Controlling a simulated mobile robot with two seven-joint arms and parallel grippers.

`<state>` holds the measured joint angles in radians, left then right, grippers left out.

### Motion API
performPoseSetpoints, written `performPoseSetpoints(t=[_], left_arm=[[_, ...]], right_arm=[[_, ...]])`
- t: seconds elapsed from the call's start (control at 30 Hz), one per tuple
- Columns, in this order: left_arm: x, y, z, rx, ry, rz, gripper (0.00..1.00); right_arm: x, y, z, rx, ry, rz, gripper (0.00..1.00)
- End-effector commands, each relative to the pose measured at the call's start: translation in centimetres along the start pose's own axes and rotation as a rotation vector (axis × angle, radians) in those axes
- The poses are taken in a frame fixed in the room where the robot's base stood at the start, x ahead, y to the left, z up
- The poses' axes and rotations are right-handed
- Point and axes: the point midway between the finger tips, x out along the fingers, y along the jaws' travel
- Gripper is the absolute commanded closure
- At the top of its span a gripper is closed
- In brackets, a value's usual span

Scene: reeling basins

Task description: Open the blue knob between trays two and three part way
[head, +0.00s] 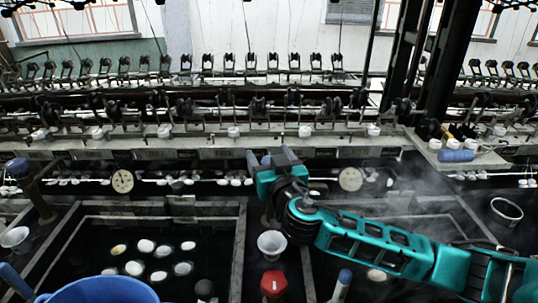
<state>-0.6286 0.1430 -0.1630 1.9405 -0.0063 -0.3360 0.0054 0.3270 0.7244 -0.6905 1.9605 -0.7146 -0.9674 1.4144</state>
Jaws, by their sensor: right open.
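A blue knob (253,160) stands at the back of the divider between two dark water basins, largely hidden by my right gripper. My right gripper (272,172) comes in from the right on a teal arm. It is open, with its teal jaws at the knob; whether they touch it I cannot tell. My left gripper is not in view.
White cocoons float in the left basin (131,254). A white cup (271,243) and a red knob (274,284) stand on the divider in front of the gripper. Another blue knob (17,167) is at far left. A blue bowl (100,291) is at lower left. Steam blurs the right.

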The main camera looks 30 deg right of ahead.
Motion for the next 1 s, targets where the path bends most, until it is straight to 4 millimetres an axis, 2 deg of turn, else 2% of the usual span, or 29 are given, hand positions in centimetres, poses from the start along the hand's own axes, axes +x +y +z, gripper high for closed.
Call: performPoseSetpoints(t=[0.3,0.83,1.0], left_arm=[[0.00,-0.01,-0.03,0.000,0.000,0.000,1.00],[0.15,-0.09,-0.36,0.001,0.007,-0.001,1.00],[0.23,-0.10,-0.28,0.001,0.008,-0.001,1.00]], right_arm=[[0.22,-0.01,0.06,0.000,-0.001,0.000,0.27],[0.19,-0.01,0.05,0.000,-0.001,0.000,0.78],[0.18,0.00,0.11,0.000,-0.001,-0.008,0.78]])
